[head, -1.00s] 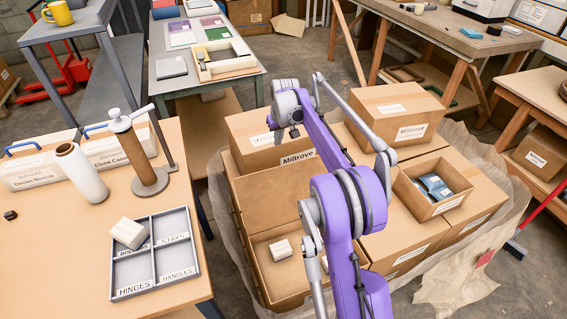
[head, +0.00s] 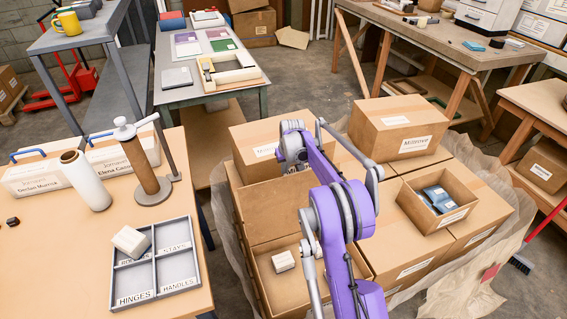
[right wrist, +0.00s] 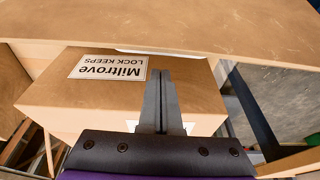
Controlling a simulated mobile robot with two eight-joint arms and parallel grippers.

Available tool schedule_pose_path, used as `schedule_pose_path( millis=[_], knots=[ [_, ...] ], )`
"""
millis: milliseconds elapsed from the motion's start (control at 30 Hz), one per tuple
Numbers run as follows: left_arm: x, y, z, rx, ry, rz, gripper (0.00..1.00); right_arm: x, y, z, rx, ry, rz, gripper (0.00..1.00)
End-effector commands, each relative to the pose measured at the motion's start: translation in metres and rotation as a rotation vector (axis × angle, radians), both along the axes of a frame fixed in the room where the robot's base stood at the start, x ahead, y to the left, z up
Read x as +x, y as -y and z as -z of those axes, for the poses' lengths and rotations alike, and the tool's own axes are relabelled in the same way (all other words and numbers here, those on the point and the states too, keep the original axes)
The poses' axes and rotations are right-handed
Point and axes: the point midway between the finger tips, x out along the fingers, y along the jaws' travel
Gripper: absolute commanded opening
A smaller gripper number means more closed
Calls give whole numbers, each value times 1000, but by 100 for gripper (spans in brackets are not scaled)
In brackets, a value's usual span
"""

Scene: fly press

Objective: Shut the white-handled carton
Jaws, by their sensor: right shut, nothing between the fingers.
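No carton with a clear white handle shows in the head view. A closed-looking Miltrove carton (head: 245,140) stands at the back left of the carton stack, partly behind my right arm. In the right wrist view a carton labelled Miltrove Lock Keeps (right wrist: 50,95) lies beyond my fingers. A broad cardboard panel (right wrist: 160,22) crosses above it, with a white strip (right wrist: 165,53) along its lower edge; I cannot tell whether this is the handle. My right gripper (right wrist: 160,74) is shut and empty, its tips near that strip; contact is unclear. My left gripper is not in view.
An open carton (head: 268,290) with a small white box stands in front, and another open carton (head: 465,200) with blue packs at the right. A tall carton (head: 385,135) stands at the back. The worktable (head: 60,265) with a divided tray is at the left.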

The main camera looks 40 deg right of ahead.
Motion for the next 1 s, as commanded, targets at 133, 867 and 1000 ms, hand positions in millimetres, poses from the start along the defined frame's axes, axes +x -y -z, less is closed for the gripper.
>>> schedule_pose_path(
  millis=[133, 867, 1000],
  knots=[
    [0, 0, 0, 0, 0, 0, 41, -11, -4, -1, 0, 0, 0, 0],
    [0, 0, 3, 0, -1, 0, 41, -21, -7, -6, -15, 47, 0, 0],
    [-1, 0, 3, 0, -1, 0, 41, -23, -7, -8, -21, 65, 0, 0]
  ],
)
